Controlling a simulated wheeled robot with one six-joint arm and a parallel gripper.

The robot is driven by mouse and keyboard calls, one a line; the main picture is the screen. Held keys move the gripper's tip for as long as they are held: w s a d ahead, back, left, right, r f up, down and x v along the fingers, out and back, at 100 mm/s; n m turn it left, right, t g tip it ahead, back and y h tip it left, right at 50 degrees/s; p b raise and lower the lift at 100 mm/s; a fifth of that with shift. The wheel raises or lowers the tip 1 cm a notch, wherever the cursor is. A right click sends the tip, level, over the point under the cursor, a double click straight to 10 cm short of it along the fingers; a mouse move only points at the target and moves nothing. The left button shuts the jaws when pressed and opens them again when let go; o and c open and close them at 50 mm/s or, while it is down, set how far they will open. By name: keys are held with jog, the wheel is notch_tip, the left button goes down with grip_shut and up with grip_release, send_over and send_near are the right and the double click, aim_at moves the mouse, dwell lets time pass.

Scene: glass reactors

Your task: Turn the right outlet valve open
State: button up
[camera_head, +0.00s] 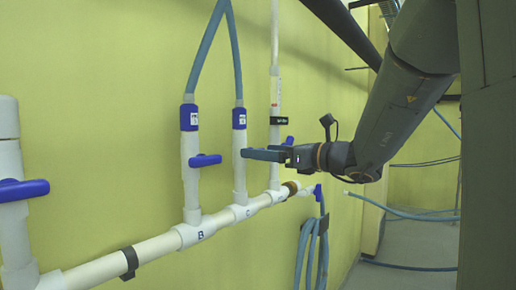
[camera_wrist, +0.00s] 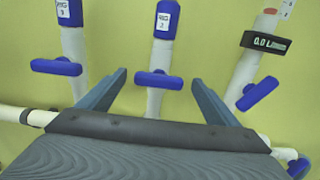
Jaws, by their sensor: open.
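In the wrist view, the middle valve's blue handle (camera_wrist: 159,80) lies crosswise over its white upright pipe (camera_wrist: 156,104). It is the right one of two valves with blue collars; this collar (camera_head: 239,118) also shows in the head view. My gripper (camera_wrist: 159,76) is open, with one blue-grey finger on each side of this handle in the picture. No contact shows. In the head view my gripper (camera_head: 264,154) reaches in from the right at this pipe and hides the handle. The depth between fingertips and handle cannot be told.
Neighbouring blue handles stand close by on the left (camera_wrist: 56,67) and right (camera_wrist: 258,94). A black gauge (camera_wrist: 265,42) sits above the right one. A white horizontal pipe (camera_head: 153,250) runs below. Blue hoses (camera_head: 311,250) hang at the lower right. The yellow wall is behind.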

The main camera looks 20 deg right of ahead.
jog(key=shift+x, duration=0.8)
